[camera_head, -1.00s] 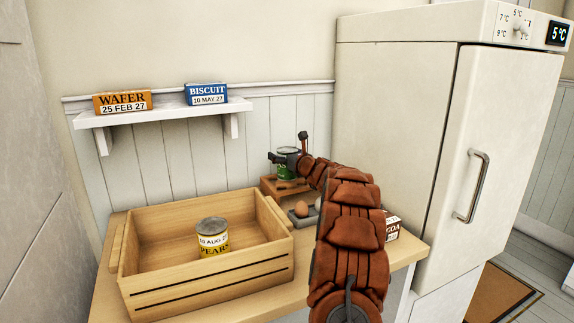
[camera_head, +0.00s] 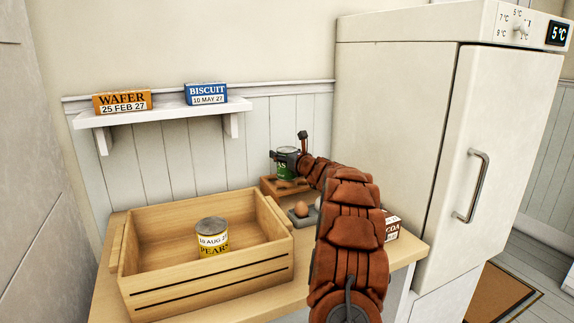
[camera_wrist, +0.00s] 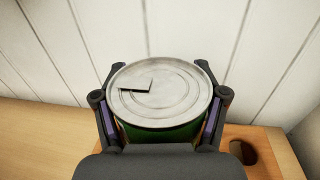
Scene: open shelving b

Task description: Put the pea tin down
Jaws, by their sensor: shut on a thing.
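The pea tin (camera_head: 285,166) is green with a grey metal lid; part of its label, ending in "AS", shows in the head view. My gripper (camera_head: 287,155) is shut on it. In the wrist view my gripper (camera_wrist: 164,108) has a finger on each side of the tin, and the tin's lid (camera_wrist: 160,92) faces the camera, looking upright. The tin is at a wooden stand (camera_head: 272,185) at the back of the counter. I cannot tell whether its base touches the stand, as the base is hidden in the wrist view.
A wooden crate (camera_head: 135,283) holds a pear tin (camera_head: 212,238). An egg (camera_head: 301,208) sits in a grey holder near the stand. A cocoa box (camera_head: 391,226) is right of my arm. A shelf (camera_head: 165,111) bears wafer and biscuit boxes. A fridge (camera_head: 400,120) stands at right.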

